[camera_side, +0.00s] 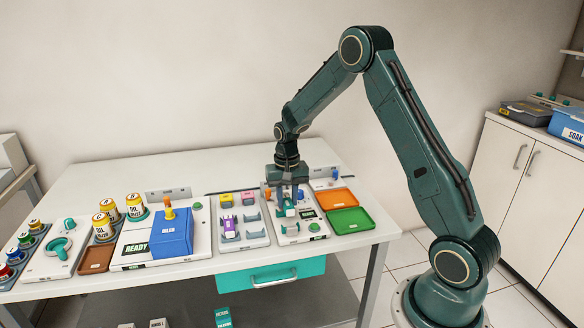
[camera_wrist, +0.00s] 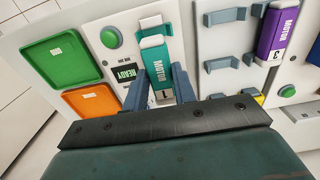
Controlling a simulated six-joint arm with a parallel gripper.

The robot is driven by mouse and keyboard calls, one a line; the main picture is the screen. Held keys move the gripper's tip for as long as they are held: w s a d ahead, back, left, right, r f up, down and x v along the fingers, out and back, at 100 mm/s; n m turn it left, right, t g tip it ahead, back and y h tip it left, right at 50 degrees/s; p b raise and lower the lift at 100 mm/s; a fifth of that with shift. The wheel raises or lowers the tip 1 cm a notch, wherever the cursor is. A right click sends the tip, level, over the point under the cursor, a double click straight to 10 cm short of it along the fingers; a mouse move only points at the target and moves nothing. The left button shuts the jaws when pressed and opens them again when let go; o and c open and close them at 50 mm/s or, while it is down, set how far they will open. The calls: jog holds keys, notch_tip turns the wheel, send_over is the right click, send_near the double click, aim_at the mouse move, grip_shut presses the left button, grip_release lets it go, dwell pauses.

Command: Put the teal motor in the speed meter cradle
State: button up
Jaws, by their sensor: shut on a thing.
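The teal motor (camera_wrist: 154,58) is between the fingers of my gripper (camera_wrist: 160,84), which is shut on it. In the side view the gripper (camera_side: 286,193) points down over the speed meter (camera_side: 292,238), with the teal motor (camera_side: 289,210) below it. The near bracket is hidden by the motor and fingers.
The speed meter has a READY display (camera_wrist: 125,73) and a green button (camera_wrist: 111,37). Green (camera_side: 349,221) and orange (camera_side: 335,198) trays lie to its right in the side view. A rack with empty brackets and a purple motor (camera_side: 228,225) stands to its left. A blue box (camera_side: 172,233) is farther left.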

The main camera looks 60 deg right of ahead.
jog(key=shift+f, duration=1.95)
jog(key=shift+f, duration=0.1)
jog(key=o, duration=1.1)
notch_tip(320, 180, up, 14)
jog(key=shift+f, duration=0.1)
